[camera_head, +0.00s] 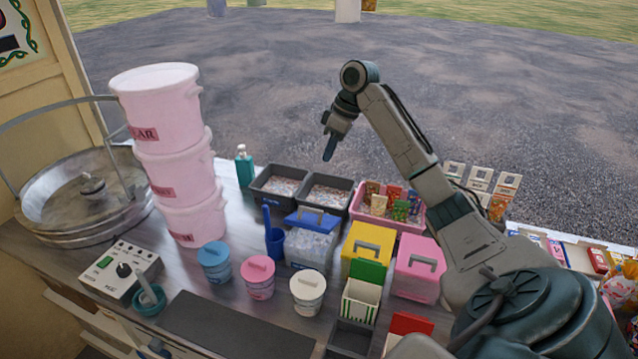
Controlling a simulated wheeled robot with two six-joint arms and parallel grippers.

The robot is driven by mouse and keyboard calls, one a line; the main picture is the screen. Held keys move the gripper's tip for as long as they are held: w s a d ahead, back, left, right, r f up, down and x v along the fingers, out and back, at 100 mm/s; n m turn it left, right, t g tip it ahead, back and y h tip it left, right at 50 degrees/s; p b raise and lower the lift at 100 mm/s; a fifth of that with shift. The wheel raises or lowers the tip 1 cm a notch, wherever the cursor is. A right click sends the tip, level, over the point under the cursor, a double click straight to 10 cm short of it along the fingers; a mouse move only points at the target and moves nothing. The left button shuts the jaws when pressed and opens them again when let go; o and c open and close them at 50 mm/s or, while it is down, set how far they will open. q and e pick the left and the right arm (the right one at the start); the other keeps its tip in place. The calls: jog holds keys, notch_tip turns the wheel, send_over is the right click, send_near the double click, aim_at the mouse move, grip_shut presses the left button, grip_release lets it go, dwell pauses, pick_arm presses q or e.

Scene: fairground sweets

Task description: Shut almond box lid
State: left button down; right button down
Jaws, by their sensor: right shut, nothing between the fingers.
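No label that I can read says almond, so I cannot tell for sure which box is meant. A clear box (309,250) with pale contents has a blue lid (313,219) that looks raised towards its back. A box with a yellow lid (366,246) and a box with a pink lid (419,264) stand to its right and look closed. A small cream box (360,301) has its green lid (368,273) standing up, open. My right gripper (330,148) is shut and empty, pointing down, high above the counter's back and touching no box. My left gripper is out of view.
Two dark trays (301,201) and a pink tray (400,222) of packets stand behind the boxes. A blue scoop holder (275,240), small lidded tubs (258,277) and stacked pink buckets (183,160) stand left. A red lid (411,323) stands up in front. My right arm covers part of the right side.

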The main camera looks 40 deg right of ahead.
jog(key=x, duration=0.8)
jog(key=s+x, duration=0.1)
jog(key=x, duration=0.3)
jog(key=shift+s+a+b, duration=0.1)
jog(key=shift+a+b, duration=0.15)
jog(key=shift+b, duration=0.05)
jog(key=shift+s+a+f, duration=0.15)
jog(key=shift+a+f, duration=0.05)
jog(key=shift+f, duration=0.55)
